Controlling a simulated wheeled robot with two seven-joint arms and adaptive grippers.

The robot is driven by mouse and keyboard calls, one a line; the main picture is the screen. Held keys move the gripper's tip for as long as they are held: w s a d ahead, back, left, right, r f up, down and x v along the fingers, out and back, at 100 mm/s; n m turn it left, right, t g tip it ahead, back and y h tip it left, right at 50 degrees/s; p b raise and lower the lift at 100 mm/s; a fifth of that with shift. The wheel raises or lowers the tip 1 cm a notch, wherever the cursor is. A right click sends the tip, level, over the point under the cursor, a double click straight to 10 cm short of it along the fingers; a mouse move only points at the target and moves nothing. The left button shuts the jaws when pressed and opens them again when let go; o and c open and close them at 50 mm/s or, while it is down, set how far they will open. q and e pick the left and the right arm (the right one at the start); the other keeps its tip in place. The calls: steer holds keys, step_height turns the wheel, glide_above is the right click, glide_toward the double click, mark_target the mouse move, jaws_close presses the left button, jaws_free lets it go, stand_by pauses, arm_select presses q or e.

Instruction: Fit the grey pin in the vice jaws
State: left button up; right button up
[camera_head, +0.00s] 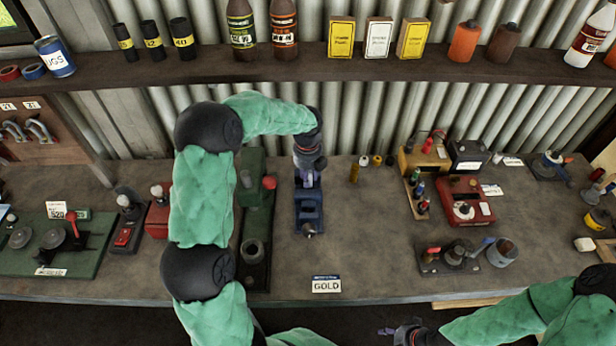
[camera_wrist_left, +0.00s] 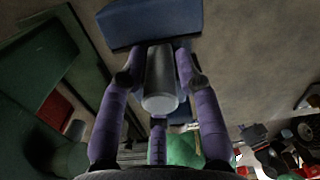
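The blue vice (camera_head: 309,213) stands on the bench near the middle, with its screw end toward the front edge. My left gripper (camera_head: 307,178) is right over the back part of the vice and points down. In the left wrist view, its purple fingers (camera_wrist_left: 160,62) are closed along both sides of the grey pin (camera_wrist_left: 160,85). The blue body of the vice (camera_wrist_left: 150,22) shows just beyond the pin's far end; I cannot tell whether they touch. In the head view I cannot make out the pin. My right gripper (camera_head: 402,331) is low at the bottom edge, in front of the bench.
A green machine (camera_head: 254,220) with a red knob stands close left of the vice. A GOLD label (camera_head: 326,284) lies at the front edge. A wooden block with several bottles and a red device (camera_head: 465,205) stand to the right.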

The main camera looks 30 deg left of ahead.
arm_select(q)
steer(key=shift+o, duration=0.2)
steer(key=shift+s+d+f+g, duration=0.1)
steer(key=shift+s+f+g, duration=0.1)
steer(key=shift+f, duration=0.3)
steer(key=shift+s+d+f+g, duration=0.1)
steer(key=shift+s+f, duration=0.1)
steer(key=shift+f, duration=0.3)
steer(key=shift+w+a+r, duration=0.1)
steer(key=shift+w+r, duration=0.15)
steer(key=shift+r, duration=0.15)
steer(key=o, duration=0.5)
steer(key=shift+o, duration=0.2)
steer(key=shift+r, duration=0.1)
steer(key=shift+w+a, duration=0.1)
steer(key=shift+r+p, duration=3)
steer(key=shift+r, duration=0.45)
